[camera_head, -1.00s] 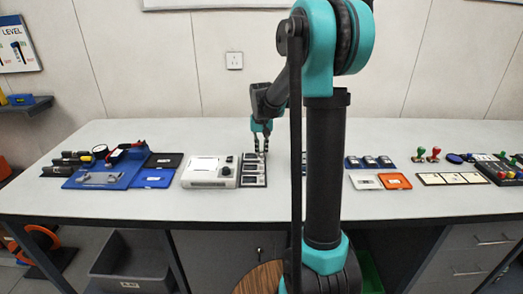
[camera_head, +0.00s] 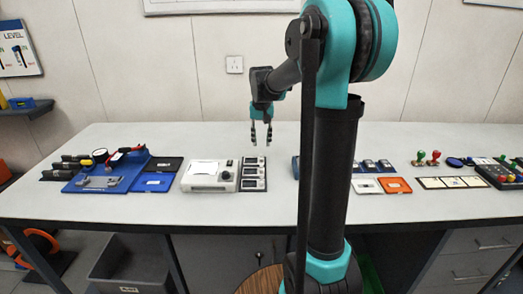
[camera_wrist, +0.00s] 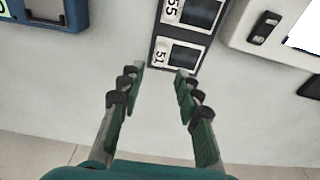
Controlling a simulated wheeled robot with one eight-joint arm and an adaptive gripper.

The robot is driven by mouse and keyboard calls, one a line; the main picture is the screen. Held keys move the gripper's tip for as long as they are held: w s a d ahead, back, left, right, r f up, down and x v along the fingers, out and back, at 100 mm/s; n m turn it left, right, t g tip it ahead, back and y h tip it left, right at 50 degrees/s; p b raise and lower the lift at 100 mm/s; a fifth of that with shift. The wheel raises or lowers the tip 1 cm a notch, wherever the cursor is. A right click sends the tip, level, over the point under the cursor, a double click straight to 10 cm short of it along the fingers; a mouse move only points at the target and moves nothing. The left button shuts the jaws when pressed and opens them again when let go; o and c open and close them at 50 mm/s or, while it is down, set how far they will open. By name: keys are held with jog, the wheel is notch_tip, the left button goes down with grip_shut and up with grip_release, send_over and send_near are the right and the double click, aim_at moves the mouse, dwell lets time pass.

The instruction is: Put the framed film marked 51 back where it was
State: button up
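The framed film marked 51 (camera_wrist: 180,54) lies in the end place of a dark rack, beside the one marked 55 (camera_wrist: 190,13), in the wrist view. The same rack (camera_head: 241,188) stands right of the white viewer box in the head view, with films in a column; their numbers are too small to read there. My gripper (camera_head: 261,145) is open and empty, raised above the table at the rack's far end. In the wrist view its fingers (camera_wrist: 158,70) are spread apart, with the film 51 beyond the tips and not between them.
The white viewer box (camera_head: 209,186) stands close left of the rack. A blue device (camera_wrist: 50,12) is on the rack's other side, mostly hidden by my arm in the head view. Blue and orange trays (camera_head: 395,186) lie further right. Bare table surrounds the rack's far end.

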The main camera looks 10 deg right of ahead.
jog(key=r, duration=0.5)
jog(key=shift+s, duration=0.3)
